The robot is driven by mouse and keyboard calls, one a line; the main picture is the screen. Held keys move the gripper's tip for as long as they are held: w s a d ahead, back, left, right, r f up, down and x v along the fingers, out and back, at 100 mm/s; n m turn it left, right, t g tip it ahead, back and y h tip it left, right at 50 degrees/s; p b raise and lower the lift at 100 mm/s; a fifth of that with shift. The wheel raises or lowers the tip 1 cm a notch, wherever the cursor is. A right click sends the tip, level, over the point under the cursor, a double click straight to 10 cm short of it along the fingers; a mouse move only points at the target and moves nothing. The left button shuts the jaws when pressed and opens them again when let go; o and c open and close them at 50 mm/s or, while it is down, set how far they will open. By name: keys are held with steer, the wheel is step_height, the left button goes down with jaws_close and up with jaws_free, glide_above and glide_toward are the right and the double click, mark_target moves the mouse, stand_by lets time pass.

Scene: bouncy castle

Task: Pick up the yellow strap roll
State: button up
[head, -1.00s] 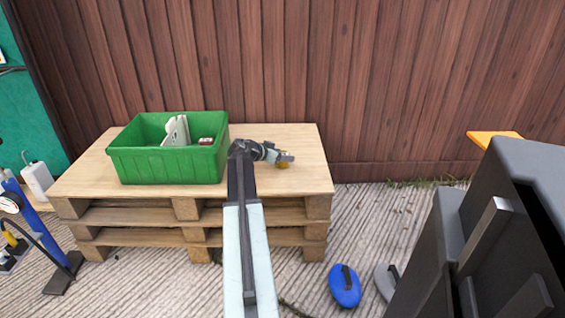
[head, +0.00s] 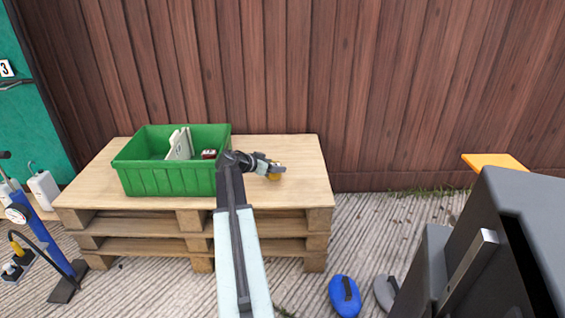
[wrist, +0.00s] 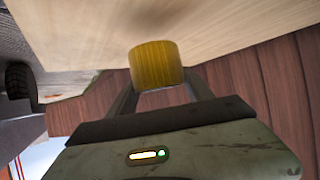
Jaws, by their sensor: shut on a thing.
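The yellow strap roll (wrist: 156,65) sits between the fingers of my gripper (wrist: 160,88) in the wrist view, with the wooden top close by. In the head view the strap roll (head: 274,177) is a small yellow patch at my gripper (head: 276,171), partly hidden by it. My gripper is shut on the roll, over the right part of the pallet table top (head: 300,190). In these views I cannot tell whether the roll still touches the wood.
A green crate (head: 165,180) with a white item (head: 180,145) and a small red item (head: 209,154) stands left of my arm. A wooden wall (head: 330,80) is behind. A blue object (head: 345,293) and a grey one (head: 386,291) lie on the ground. A blue pump (head: 45,235) stands at left.

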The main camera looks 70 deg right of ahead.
steer(key=w+a, duration=0.1)
steer(key=a, duration=0.2)
steer(key=w+a, duration=0.1)
steer(key=a, duration=0.2)
steer(key=w+a+r, duration=0.1)
steer(key=a, duration=0.2)
steer(key=shift+w+a+p, duration=0.2)
steer(key=shift+w+p, duration=0.1)
steer(key=shift+p, duration=0.05)
step_height(320, 180, up, 47)
steer(key=p, duration=4.7)
step_height(320, 180, down, 48)
steer(key=b, duration=4.7)
steer(key=shift+r, duration=0.5)
